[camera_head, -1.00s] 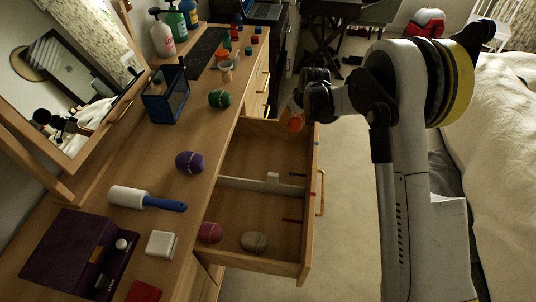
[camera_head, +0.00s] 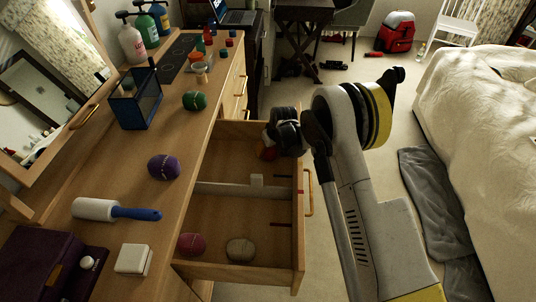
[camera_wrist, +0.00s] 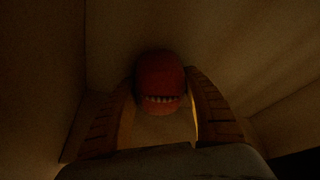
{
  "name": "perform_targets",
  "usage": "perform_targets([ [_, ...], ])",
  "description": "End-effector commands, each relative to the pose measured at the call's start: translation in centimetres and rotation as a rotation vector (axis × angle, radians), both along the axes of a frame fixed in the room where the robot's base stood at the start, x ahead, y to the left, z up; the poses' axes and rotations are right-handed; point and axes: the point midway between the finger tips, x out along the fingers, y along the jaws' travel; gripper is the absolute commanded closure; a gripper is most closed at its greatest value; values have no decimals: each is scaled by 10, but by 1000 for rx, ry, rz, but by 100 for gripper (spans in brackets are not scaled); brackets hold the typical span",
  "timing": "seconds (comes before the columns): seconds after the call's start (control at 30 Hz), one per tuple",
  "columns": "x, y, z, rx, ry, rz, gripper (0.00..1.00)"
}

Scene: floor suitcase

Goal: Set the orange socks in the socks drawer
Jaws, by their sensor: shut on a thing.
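The orange socks (camera_wrist: 160,82) are a rounded bundle between the two fingers of my gripper (camera_wrist: 165,108) in the wrist view, which is dark. In the head view the orange socks (camera_head: 269,152) show as a small patch below my gripper (camera_head: 272,147), which is shut on them inside the far compartment of the open drawer (camera_head: 235,278). Whether the bundle touches the drawer floor cannot be told. The near compartment holds a pink-red bundle (camera_head: 192,244) and a beige bundle (camera_head: 240,249).
A divider (camera_head: 225,189) splits the drawer. On the dresser top lie a purple bundle (camera_head: 163,167), a green bundle (camera_head: 194,101), a lint roller (camera_head: 115,211), a white box (camera_head: 134,259) and a blue mesh holder (camera_head: 140,103). A bed (camera_head: 490,130) stands at the right.

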Motion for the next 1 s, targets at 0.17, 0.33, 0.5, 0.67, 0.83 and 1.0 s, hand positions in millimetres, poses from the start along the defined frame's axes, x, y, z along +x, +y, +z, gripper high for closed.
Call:
perform_targets([
  [0.17, 0, 0, -2, 0, 0, 0, 80],
  [0.33, 0, 0, -4, 0, 0, 0, 80],
  [0.5, 0, 0, -5, 0, 0, 0, 25],
  [0.67, 0, 0, -5, 0, 0, 0, 25],
  [0.83, -1, -1, 2, 0, 0, 0, 25],
  [1.0, -11, -7, 32, 0, 0, 0, 25],
])
